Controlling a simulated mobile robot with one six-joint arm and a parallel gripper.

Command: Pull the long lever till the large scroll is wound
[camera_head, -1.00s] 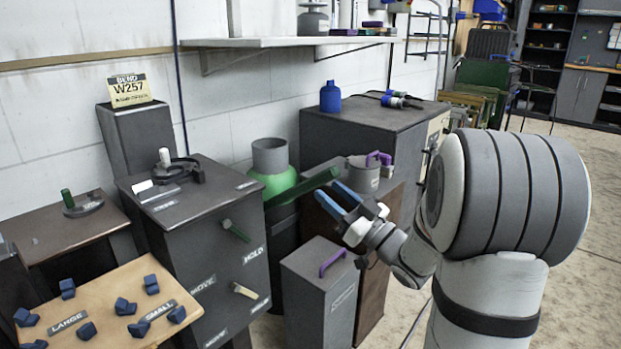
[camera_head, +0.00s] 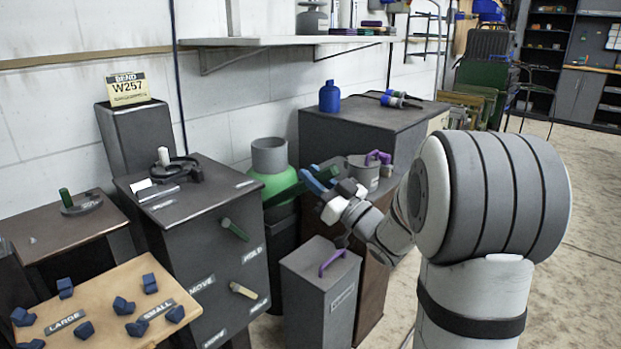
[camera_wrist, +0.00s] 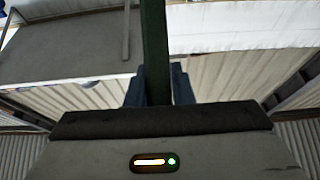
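The long lever, a dark green bar (camera_head: 287,193), sticks out from beside the grey cabinet, in front of the green pot. My gripper (camera_head: 319,179), with blue fingers, is at the lever's outer end. In the wrist view the green lever (camera_wrist: 155,50) runs between the two blue fingers, one on each side, with no clear gap, so my gripper (camera_wrist: 158,85) looks shut on it. The large scroll cannot be made out. A "LARGE" label (camera_head: 65,323) lies on the wooden-topped table among dark blue blocks.
The grey cabinet (camera_head: 205,255) has "MOVE" and "HOLD" labels and two short handles. A grey box with a purple handle (camera_head: 320,300) stands below my gripper. The green pot (camera_head: 276,183) stands behind the lever. Open floor lies at the right.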

